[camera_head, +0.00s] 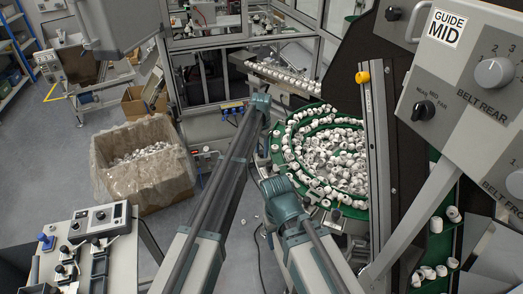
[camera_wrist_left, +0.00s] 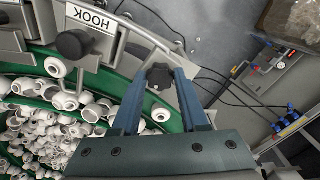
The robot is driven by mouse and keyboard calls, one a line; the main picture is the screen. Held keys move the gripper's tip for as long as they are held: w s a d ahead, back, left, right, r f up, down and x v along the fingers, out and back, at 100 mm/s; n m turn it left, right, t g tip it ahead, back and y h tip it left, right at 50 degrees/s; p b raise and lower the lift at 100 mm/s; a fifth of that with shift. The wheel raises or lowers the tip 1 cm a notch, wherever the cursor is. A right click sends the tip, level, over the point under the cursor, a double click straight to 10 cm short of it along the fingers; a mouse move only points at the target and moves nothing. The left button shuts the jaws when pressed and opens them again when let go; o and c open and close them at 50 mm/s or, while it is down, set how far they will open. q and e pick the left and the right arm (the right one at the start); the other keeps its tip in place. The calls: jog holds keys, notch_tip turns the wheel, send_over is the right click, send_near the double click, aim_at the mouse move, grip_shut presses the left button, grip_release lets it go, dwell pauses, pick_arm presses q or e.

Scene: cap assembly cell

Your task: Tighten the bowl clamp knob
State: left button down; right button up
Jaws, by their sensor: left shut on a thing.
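The bowl clamp knob (camera_wrist_left: 159,77) is dark and lobed and sits at the outer edge of the green feeder bowl (camera_wrist_left: 177,122). My left gripper (camera_wrist_left: 161,82) has one blue finger on each side of the knob and is shut on it. In the head view my left gripper (camera_head: 265,121) is at the near-left rim of the bowl (camera_head: 283,130), and the knob cannot be made out there. My right arm reaches in over the front of the bowl, and its gripper is hidden behind its own wrist.
White caps (camera_head: 335,155) fill the bowl. A HOOK label (camera_wrist_left: 91,17) and another black knob (camera_wrist_left: 74,44) are beside it. A lined carton (camera_head: 115,182) stands on the floor at left. A control panel (camera_head: 480,75) and a metal post (camera_head: 376,150) are at right.

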aim_at(261, 152)
pick_arm(q)
jog(key=shift+c, duration=2.2)
grip_release()
notch_tip(261, 152, up, 14)
jog(key=p, duration=1.4)
jog(key=shift+f, duration=0.15)
